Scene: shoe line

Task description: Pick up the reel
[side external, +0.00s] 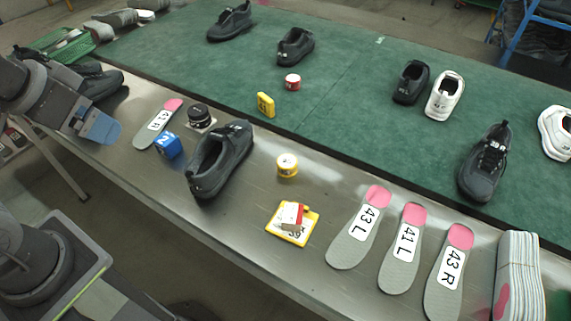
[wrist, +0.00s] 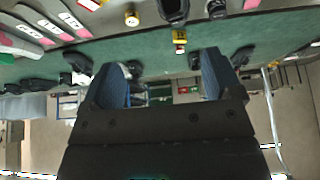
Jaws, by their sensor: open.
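Three reel-like round things show in the side view. A yellow reel (side external: 287,166) stands on the metal strip right of a dark shoe. A black reel (side external: 200,116) sits on a small pale square left of that shoe's top. A red and white reel (side external: 292,82) stands on the green mat. My gripper (side external: 106,129) is at the left, apart from all three. In the wrist view my gripper (wrist: 161,77) shows two blue fingers spread with nothing between them. The yellow reel (wrist: 131,18) is near the top there.
A dark shoe (side external: 219,160) stands between the black and yellow reels. A blue numbered block (side external: 167,145) and a grey-pink insole (side external: 157,124) lie near my gripper. A yellow block (side external: 265,104), a yellow tag with a red-white box (side external: 292,222) and several insoles lie around.

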